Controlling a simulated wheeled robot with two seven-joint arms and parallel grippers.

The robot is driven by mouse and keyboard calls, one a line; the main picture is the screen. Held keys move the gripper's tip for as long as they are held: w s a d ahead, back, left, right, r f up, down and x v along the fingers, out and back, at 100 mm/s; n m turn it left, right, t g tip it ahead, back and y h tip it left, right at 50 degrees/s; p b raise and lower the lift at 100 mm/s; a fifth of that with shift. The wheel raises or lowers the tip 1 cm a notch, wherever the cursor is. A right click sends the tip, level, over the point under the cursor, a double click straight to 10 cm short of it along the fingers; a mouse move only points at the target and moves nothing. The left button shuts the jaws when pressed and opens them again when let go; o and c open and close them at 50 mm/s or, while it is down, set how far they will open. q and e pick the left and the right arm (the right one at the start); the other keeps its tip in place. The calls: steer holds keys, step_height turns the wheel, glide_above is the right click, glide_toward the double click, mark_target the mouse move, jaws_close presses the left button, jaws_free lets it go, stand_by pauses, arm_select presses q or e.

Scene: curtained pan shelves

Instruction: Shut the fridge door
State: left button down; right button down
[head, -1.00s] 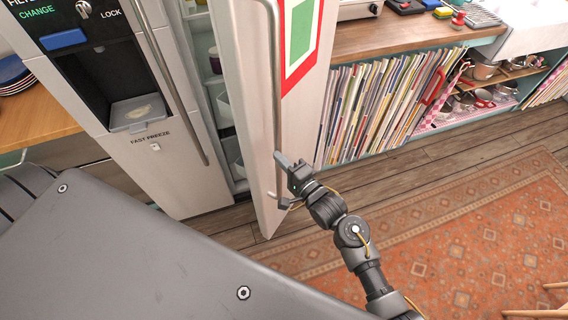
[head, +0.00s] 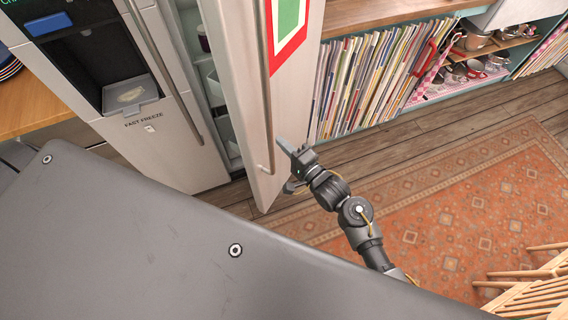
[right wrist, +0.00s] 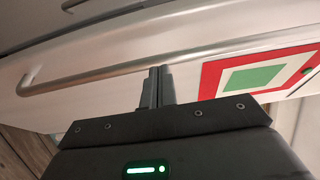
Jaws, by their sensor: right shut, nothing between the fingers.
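The fridge door (head: 238,98) stands partly open in the head view, with the shelves inside (head: 213,85) showing through the gap. A long bar handle (head: 268,90) runs down its outer face. My right gripper (head: 284,146) is shut and empty, close to the door's outer face near the lower end of the handle. In the right wrist view its fingers (right wrist: 159,72) point at the door's face, overlapping the handle (right wrist: 110,70); I cannot tell whether they touch. My left gripper is not in view.
The freezer side (head: 165,140) with its dispenser is left of the gap. A low bookshelf of thin books (head: 365,85) stands to the right. A patterned rug (head: 460,200) covers the wooden floor, with a wooden chair (head: 530,290) at the lower right.

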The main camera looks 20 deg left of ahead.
steer(key=s+d+b, duration=0.2)
steer(key=s+d, duration=0.2)
steer(key=s, duration=0.5)
steer(key=shift+s+a+r, duration=0.1)
